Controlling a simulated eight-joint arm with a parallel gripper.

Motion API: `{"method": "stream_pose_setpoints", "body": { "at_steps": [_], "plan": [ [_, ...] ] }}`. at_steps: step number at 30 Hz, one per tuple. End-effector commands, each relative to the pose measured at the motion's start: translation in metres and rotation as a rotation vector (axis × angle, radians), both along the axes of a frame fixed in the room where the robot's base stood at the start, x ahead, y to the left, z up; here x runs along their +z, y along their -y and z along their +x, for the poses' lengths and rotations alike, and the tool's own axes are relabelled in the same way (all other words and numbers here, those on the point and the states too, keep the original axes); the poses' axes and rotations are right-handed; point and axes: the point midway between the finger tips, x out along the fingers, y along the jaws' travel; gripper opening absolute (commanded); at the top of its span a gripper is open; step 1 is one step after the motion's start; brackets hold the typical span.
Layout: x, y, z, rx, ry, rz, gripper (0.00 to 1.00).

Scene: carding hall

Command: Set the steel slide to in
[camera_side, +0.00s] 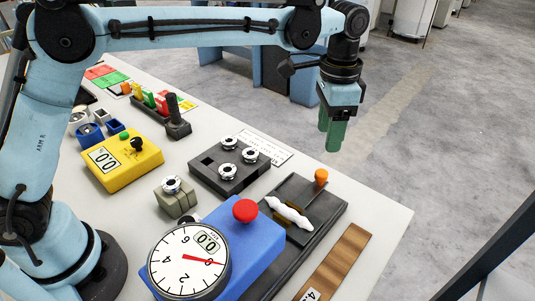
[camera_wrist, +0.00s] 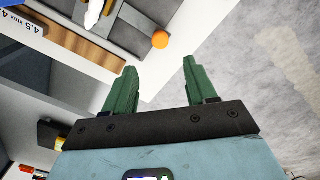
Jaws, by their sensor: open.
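A dark steel slide assembly (camera_side: 330,205) lies at the table's right side, with a long grey track and a flat plate. An orange knob (camera_side: 321,177) stands at its far end, and a white sliver piece (camera_side: 287,214) lies across the plate. In the wrist view the orange knob (camera_wrist: 160,39) and part of the grey assembly (camera_wrist: 128,33) show at the top. I cannot tell which end of the track is "in". My gripper (camera_side: 330,134) has green fingers, is open and empty, and hangs beyond the table edge, above and apart from the knob. The fingers also show in the wrist view (camera_wrist: 160,70).
A blue device (camera_side: 245,235) with a red button and round dial stands left of the slide. A wooden strip (camera_side: 337,258) lies to its right. A dark block with white rings (camera_side: 228,172), a yellow box (camera_side: 123,165) and a black lever (camera_side: 177,118) stand farther left.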

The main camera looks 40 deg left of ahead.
Motion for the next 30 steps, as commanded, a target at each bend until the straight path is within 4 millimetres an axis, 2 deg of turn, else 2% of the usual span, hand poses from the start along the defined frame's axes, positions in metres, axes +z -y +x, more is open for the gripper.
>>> {"method": "stream_pose_setpoints", "body": {
  "at_steps": [9,15,21,30],
  "plan": [
    [-0.057,-0.001,0.000,0.002,0.001,-0.001,0.56],
    [-0.086,0.000,0.000,0.002,0.001,0.000,0.56],
    [-0.100,-0.001,0.000,0.002,0.001,0.000,0.56],
    [-0.102,-0.001,0.000,0.002,0.001,0.000,0.56]
  ]
}}
